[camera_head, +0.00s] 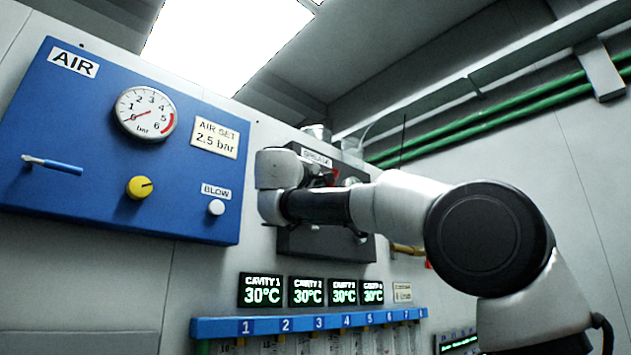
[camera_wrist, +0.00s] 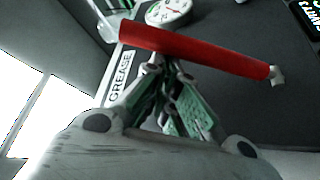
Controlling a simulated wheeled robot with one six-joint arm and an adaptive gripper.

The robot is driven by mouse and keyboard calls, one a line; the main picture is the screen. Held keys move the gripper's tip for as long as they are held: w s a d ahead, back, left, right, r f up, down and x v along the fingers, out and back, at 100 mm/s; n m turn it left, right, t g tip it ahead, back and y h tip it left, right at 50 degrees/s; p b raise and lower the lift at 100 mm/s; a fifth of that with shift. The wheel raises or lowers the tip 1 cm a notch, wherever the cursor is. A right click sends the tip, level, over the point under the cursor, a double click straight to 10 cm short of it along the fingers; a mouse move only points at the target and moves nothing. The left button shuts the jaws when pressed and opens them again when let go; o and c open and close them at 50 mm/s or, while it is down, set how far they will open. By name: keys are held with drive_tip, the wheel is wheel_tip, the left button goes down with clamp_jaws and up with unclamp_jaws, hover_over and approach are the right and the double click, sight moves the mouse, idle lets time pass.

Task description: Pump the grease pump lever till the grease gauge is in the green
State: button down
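The red grease pump lever (camera_wrist: 195,50) runs across the upper part of the wrist view, with a pale end at the right; a bit of its red (camera_head: 333,178) shows past my arm in the head view. The grease gauge (camera_wrist: 169,11) is a white dial behind the lever, cut by the top edge; its reading is too unclear to tell. My gripper (camera_wrist: 165,68) has its green-padded fingers drawn together, with the tips close under the lever; nothing shows between them. Whether they touch the lever cannot be told. In the head view my wrist hides the gripper.
The dark grease panel (camera_head: 300,243) is on the wall behind my wrist. A blue AIR panel (camera_head: 110,205) with gauge and knobs is at the left. Cavity displays (camera_head: 308,291) and a blue numbered rail (camera_head: 262,328) lie below. Green pipes (camera_head: 470,130) run at the upper right.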

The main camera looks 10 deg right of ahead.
drive_tip(key=shift+s+d, duration=0.1)
drive_tip(key=s+d+f+m+g+h, duration=0.3)
drive_tip(key=s+f+m+h, duration=0.3)
drive_tip(key=m, duration=0.8)
drive_tip(key=shift+s+d+f+g+h, duration=0.35)
drive_tip(key=shift+f+h, duration=0.55)
drive_tip(key=shift+f, duration=0.5)
drive_tip(key=shift+w+f, duration=0.1)
drive_tip(key=shift+f, duration=0.05)
